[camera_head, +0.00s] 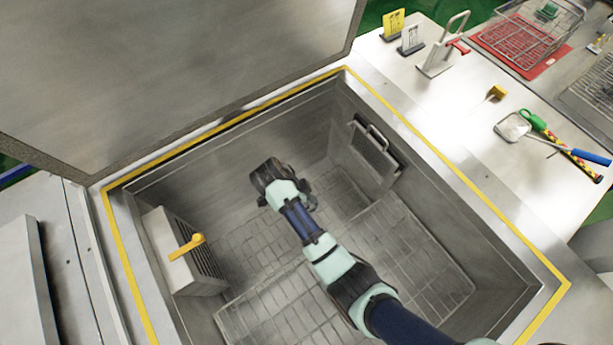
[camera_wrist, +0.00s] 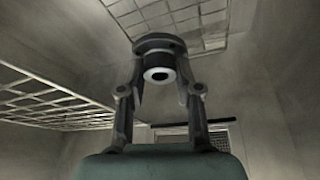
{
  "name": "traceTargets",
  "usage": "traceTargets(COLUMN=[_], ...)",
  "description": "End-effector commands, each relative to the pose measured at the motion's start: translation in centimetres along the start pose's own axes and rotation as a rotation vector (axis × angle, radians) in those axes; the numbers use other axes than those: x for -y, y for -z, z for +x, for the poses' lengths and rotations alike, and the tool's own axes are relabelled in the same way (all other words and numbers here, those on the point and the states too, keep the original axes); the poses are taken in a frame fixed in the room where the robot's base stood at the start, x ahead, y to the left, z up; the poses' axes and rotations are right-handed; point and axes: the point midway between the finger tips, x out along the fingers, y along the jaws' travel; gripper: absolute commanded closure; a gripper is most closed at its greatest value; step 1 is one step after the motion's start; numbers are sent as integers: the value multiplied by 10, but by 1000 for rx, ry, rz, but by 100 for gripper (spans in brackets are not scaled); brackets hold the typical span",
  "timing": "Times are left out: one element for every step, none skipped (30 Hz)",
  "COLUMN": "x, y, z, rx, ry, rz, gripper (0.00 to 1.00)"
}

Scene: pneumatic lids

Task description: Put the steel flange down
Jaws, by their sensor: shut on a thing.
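My gripper is shut on the steel flange (camera_wrist: 159,43), a dark grey round disc with a lighter hub and a centre hole. In the wrist view the gripper (camera_wrist: 160,85) has a finger on each side of the hub. In the head view my gripper (camera_head: 274,177) is inside the steel tank (camera_head: 230,165), over its far middle part; the flange cannot be made out clearly there. Wire grid racks (camera_head: 385,250) lie low in the tank, and a grid also shows in the wrist view (camera_wrist: 50,98). I cannot tell the gap between flange and rack.
The tank has a yellow-edged rim (camera_head: 440,155) and a raised lid (camera_head: 190,60) at the back. A box with a yellow handle (camera_head: 187,247) is on the left wall and a handled panel (camera_head: 375,150) on the far right wall. A wire basket (camera_head: 528,30) and tools stand on the right bench.

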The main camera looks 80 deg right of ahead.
Motion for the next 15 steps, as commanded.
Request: traceTargets(x=[1,1,0,1,1,0,0,0,0,0,0,0,0,0,0], y=[6,8,10,12,13,14,15,16,16,16,16,16,16,16,16], z=[-15,-20,-26,-29,-32,-35,-37,-38,-39,-39,-39,-39,-39,-39,-39], rx=[1,1,0,0,0,0,-1,-1,-1,-1,-1,-1,-1,-1,-1], ry=[2,2,1,2,2,1,0,0,0,0,0,0,0,0,0], rz=[1,1,0,0,1,1,1,0,0,0,0,0,0,0,0], gripper=[100,100,100,100,100,100,100,100,100,100,100,100,100,100,100])
